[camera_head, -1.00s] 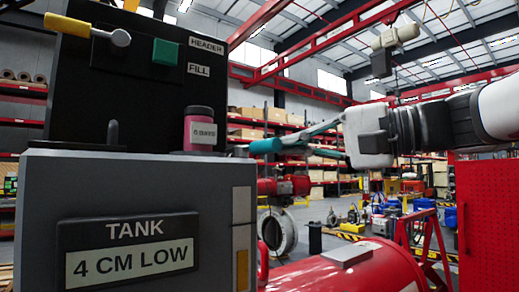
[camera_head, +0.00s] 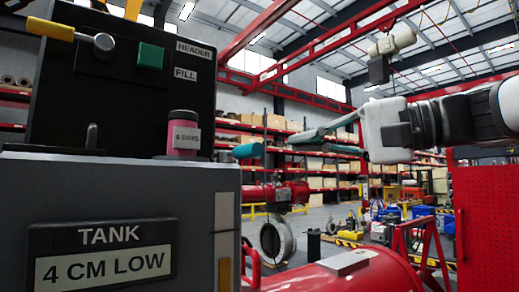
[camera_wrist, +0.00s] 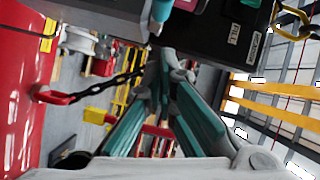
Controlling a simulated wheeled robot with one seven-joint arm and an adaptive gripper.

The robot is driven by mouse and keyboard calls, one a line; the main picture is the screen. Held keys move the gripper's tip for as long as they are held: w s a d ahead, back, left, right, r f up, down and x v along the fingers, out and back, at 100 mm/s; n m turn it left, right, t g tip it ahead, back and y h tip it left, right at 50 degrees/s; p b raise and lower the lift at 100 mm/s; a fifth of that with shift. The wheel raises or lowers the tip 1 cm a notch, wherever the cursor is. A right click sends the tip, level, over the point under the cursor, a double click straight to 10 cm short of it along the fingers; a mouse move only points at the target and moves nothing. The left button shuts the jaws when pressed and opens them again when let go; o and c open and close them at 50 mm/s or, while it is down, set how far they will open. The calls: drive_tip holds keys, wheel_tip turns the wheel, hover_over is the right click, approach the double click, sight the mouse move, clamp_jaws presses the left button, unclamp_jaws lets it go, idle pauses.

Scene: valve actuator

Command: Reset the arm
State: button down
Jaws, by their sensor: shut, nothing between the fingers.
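My gripper (camera_head: 293,139) is at centre right in the head view, its teal-grey fingers pointing left. The fingers come together at their tips in the wrist view (camera_wrist: 176,76), with nothing held. A teal-ended handle (camera_head: 248,151) sticks out from the right side of the grey tank cabinet (camera_head: 120,192). My fingertips are right of it and apart from it. It also shows at the top of the wrist view (camera_wrist: 161,10). The black panel (camera_head: 110,75) carries a yellow-handled lever (camera_head: 52,30) and a green block (camera_head: 150,57) beside the HEADER and FILL labels.
A pink-and-grey jar (camera_head: 184,138) stands on the cabinet, whose sign (camera_head: 103,255) reads "TANK 4 CM LOW". A red tank (camera_head: 350,272) lies below my gripper, and a red perforated panel (camera_head: 488,220) stands at right. A dark chain (camera_wrist: 105,86) hangs in the wrist view.

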drive_tip(key=s+v, duration=0.1)
drive_tip(key=v, duration=0.6)
drive_tip(key=shift+a+b, duration=0.2)
drive_tip(key=shift+b, duration=0.2)
drive_tip(key=shift+f, duration=0.1)
drive_tip(key=s+a+f+m+g+h, duration=0.1)
drive_tip(key=s+f+h, duration=0.15)
drive_tip(key=f, duration=0.75)
drive_tip(key=s+a+f+g+h, duration=0.15)
drive_tip(key=f+h, duration=0.25)
drive_tip(key=f, duration=0.5)
drive_tip(key=s+d+f+n+h, duration=0.1)
drive_tip(key=s+d+f+h, duration=0.1)
drive_tip(key=f, duration=0.4)
drive_tip(key=s+d+f+n+h, duration=0.1)
drive_tip(key=s+d+f+h, duration=0.1)
drive_tip(key=f, duration=0.4)
drive_tip(key=s+d+f+n+h, duration=0.1)
drive_tip(key=s+d+f+h, duration=0.2)
drive_tip(key=f, duration=0.4)
drive_tip(key=shift+d+n+h, duration=0.4)
drive_tip(key=shift+h, duration=0.45)
